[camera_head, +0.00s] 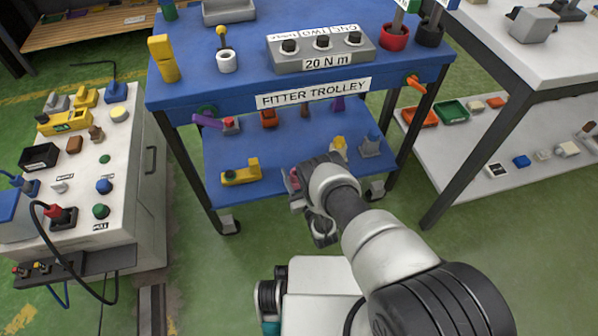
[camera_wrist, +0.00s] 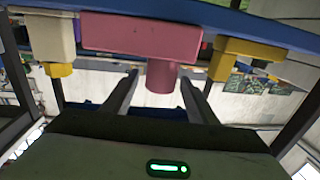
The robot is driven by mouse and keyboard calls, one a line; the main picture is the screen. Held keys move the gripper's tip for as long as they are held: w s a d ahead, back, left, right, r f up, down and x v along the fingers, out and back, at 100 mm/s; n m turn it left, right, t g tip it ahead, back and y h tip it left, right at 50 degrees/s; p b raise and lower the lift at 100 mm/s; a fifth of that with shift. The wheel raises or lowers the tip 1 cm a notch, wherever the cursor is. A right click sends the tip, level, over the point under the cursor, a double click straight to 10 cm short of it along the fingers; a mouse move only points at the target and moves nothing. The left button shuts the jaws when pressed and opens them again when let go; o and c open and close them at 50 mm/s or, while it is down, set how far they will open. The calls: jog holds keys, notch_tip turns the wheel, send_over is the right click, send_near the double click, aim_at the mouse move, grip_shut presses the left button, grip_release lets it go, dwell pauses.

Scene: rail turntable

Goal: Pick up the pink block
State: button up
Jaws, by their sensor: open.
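The pink block (camera_wrist: 130,35) fills the upper middle of the wrist view, a wide bar with a round stub pointing down in that picture. In the head view a small part of the pink block (camera_head: 291,180) shows at the front of the trolley's blue lower shelf (camera_head: 275,190), mostly hidden by my wrist. My gripper (camera_wrist: 159,78) is open, with one finger on each side of the stub as seen in the wrist view. I cannot tell whether the fingers touch it or how deep they reach.
Beside the pink block in the wrist view are a beige piece with a yellow tip (camera_wrist: 52,40) and a yellow piece (camera_wrist: 240,55). The trolley's blue top (camera_head: 230,95) overhangs the shelf. A white cabinet (camera_head: 140,170) stands left, a white table (camera_head: 540,60) right.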

jog(key=shift+w+a, duration=0.1)
jog(key=shift+w, duration=0.1)
jog(key=shift+s, duration=0.1)
grip_shut()
jog(key=shift+r, duration=0.1)
